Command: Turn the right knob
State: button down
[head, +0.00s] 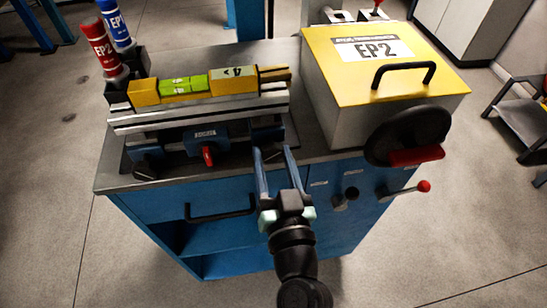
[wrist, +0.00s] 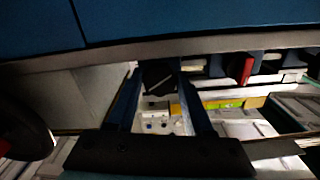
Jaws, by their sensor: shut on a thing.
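The right knob (wrist: 158,78) is black with a pale slanted line on its face. In the wrist view it sits between the fingertips of my gripper (head: 273,152), which is shut on it. In the head view my fingers reach the right end of the fixture's front (head: 225,137) and largely hide this knob. The left knob (head: 148,166) is black and sits at the fixture's other end, clear of my gripper. A red lever (head: 207,155) lies between the two knobs and also shows in the wrist view (wrist: 247,68).
The fixture stands on a blue cabinet (head: 150,208) with a grey top. A yellow-lidded EP2 box (head: 440,72) with a black handwheel (head: 407,125) stands to the right. Red (head: 100,48) and blue (head: 116,25) bottles stand at the left. A red-tipped lever (head: 424,186) sticks out at the right.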

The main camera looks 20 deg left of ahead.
jog(key=shift+m, duration=1.2)
jog(key=shift+c, duration=1.5)
grip_release()
jog(key=shift+s, duration=0.1)
jog(key=b+v, duration=0.4)
jog(key=v, duration=0.9)
jog(key=shift+c, duration=0.2)
